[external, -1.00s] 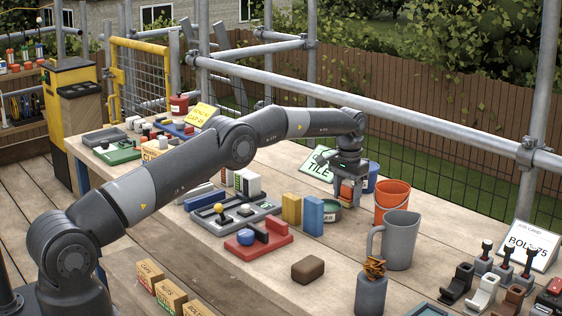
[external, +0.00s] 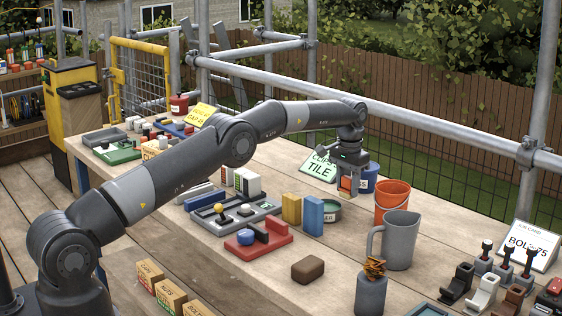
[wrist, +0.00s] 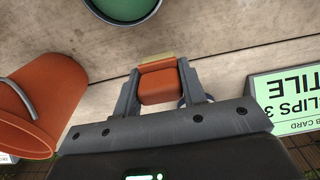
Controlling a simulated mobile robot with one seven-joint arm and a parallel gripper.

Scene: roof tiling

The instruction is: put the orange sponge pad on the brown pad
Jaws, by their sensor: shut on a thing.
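My gripper (external: 348,187) is at the back right of the bench, above the bench top and beside the blue bucket (external: 368,178). In the wrist view my gripper (wrist: 160,88) is shut on the orange sponge pad (wrist: 158,83), which sits between the two fingers with a tan strip along its far edge. In the external view the pad is small and mostly hidden by the fingers. The brown pad (external: 308,268) lies on the bench nearer the camera, to the left of and in front of my gripper, with nothing on it.
An orange bucket (external: 392,197) and a grey mug (external: 399,240) stand to the right. A blue block (external: 313,215), a yellow block (external: 291,208) and a green round dish (external: 329,211) are near my gripper. A red tray (external: 262,243) lies left of the brown pad.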

